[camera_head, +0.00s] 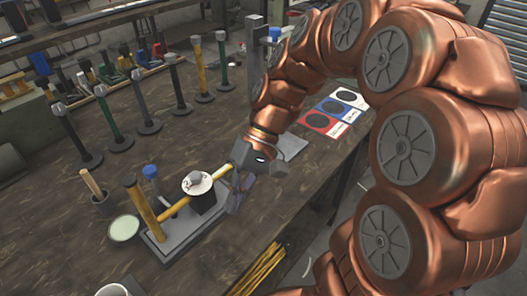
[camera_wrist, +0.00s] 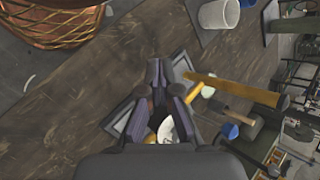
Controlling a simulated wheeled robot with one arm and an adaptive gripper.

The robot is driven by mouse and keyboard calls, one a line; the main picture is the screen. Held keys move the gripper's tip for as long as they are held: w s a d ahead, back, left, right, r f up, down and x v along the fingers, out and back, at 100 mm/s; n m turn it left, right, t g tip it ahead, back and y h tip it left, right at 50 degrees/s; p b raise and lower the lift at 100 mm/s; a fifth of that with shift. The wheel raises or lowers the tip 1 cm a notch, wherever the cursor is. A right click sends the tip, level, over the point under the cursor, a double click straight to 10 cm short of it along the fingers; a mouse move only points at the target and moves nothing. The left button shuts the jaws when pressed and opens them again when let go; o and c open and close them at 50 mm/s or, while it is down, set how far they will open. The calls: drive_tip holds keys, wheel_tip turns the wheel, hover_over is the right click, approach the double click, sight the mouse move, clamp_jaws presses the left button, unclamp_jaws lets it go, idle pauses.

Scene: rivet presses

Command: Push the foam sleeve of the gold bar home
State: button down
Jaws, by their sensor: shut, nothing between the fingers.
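A gold bar (camera_head: 175,208) lies slanted across a small grey-based press (camera_head: 172,245), passing by a dark block topped with a white numbered dial (camera_head: 203,188). Its right end reaches my gripper (camera_head: 236,193). A thicker gold upright post (camera_head: 148,214) stands at the press's left end; it also shows in the wrist view (camera_wrist: 230,89). I cannot pick out the foam sleeve on the bar; my gripper and the dial hide parts of it. In the wrist view my gripper (camera_wrist: 166,92) is shut and empty, over the press, with part of the dial (camera_wrist: 166,130) behind it. Contact with the bar is unclear.
Several upright bars (camera_head: 145,100) line the back. Coloured cards (camera_head: 320,122) lie at the right edge.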

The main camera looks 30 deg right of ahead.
drive_tip(key=w+d+f+m+t+y+b, duration=0.3)
drive_tip(key=w+d+y+b, duration=0.35)
drive_tip(key=w+d, duration=0.65)
drive_tip(key=w+d+f+t+y+b, duration=0.1)
drive_tip(key=w+d+f+t, duration=0.1)
drive_tip(key=d, duration=0.3)
drive_tip(key=w+d+f+t+y+b, duration=0.1)
drive_tip(key=d+f+t, duration=0.1)
drive_tip(key=d, duration=0.4)
drive_tip(key=w+d+f+t+y+b, duration=0.1)
drive_tip(key=w+d+f+t, duration=0.1)
drive_tip(key=d, duration=0.4)
drive_tip(key=shift+w+f+m+t, duration=0.35)
drive_tip(key=shift+f+m+t, duration=0.1)
drive_tip(key=shift+t, duration=0.35)
drive_tip(key=b, duration=0.2)
drive_tip(key=a+b, duration=0.1)
drive_tip(key=shift+w+a+r+n+b, duration=0.1)
drive_tip(key=shift+w+r+n+b, duration=0.15)
drive_tip(key=shift+w+b, duration=0.1)
drive_tip(key=shift+a+b, duration=0.1)
drive_tip(key=shift+b, duration=0.2)
drive_tip(key=shift+w+a+f+b, duration=0.1)
drive_tip(key=shift+a+f+b, duration=0.1)
drive_tip(key=shift+b, duration=0.3)
